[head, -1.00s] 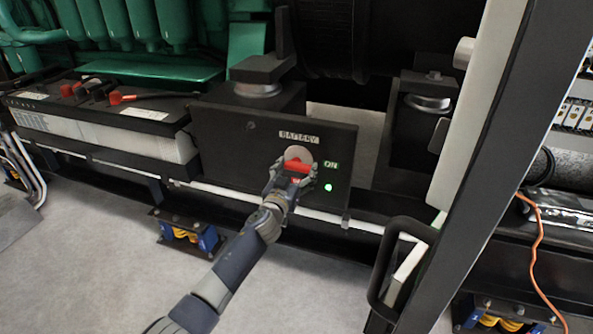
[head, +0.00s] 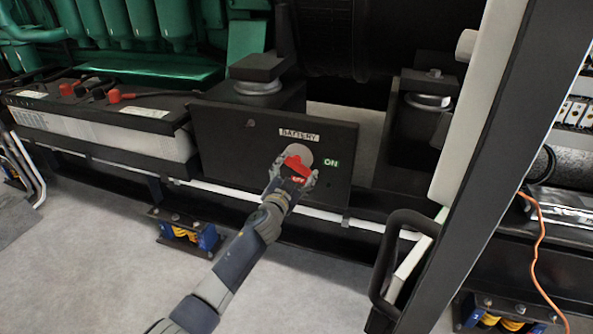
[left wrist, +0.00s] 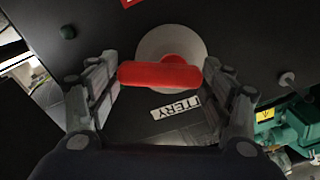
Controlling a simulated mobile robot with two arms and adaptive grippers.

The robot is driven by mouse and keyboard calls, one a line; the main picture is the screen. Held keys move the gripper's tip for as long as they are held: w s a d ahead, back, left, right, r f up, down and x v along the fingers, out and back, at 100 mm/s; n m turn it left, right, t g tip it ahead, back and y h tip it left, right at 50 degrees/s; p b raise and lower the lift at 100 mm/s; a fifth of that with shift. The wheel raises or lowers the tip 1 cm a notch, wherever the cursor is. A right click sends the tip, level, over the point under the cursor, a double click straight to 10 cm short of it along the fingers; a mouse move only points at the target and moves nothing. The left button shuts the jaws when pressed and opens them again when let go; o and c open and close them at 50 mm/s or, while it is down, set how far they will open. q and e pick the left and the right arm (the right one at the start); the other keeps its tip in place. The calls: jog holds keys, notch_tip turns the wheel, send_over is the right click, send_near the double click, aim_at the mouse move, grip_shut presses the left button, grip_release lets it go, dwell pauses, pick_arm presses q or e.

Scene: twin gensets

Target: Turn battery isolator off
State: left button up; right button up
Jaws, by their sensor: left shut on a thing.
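The battery isolator is a red handle (head: 297,164) on a pale round plate, set in a black panel (head: 225,140) under a "BATTERY" label (head: 299,136). The handle now sits tilted on the panel, and the green lamp beside it is not lit. An "ON" label (head: 330,163) is to its right. My left gripper (head: 296,172) is at the handle, shut on it. In the left wrist view the red handle (left wrist: 160,75) lies between the two fingers, in front of the pale disc (left wrist: 172,45). My right gripper is not in view.
A battery with red terminals (head: 90,90) is on the left. A black post with a grab handle (head: 400,260) stands close on the right. An orange cable (head: 538,240) hangs beyond it. The grey floor (head: 110,270) is clear at front left.

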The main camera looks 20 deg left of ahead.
pick_arm(q)
jog(key=m, duration=0.3)
jog(key=shift+a+f+m, duration=0.1)
jog(key=shift+f+m, duration=0.1)
jog(key=shift+m, duration=0.2)
jog(key=shift+a+f+m+b, duration=0.1)
jog(key=shift+a+m+b, duration=0.05)
jog(key=shift+m, duration=1.3)
jog(key=shift+a+f+m+b, duration=0.1)
jog(key=shift+a+m+b, duration=0.05)
jog(key=shift+m, duration=1.35)
jog(key=shift+a+f+m+b, duration=0.1)
jog(key=shift+a+m+b, duration=0.05)
jog(key=shift+m, duration=1.3)
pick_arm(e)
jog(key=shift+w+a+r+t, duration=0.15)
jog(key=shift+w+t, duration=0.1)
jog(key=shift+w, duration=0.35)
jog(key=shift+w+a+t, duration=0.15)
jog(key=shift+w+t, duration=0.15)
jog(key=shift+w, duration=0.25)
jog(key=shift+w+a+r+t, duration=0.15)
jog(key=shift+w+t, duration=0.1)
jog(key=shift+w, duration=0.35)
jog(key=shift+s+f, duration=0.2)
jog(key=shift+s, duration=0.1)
pick_arm(q)
jog(key=o, duration=1.1)
jog(key=shift+c, duration=0.2)
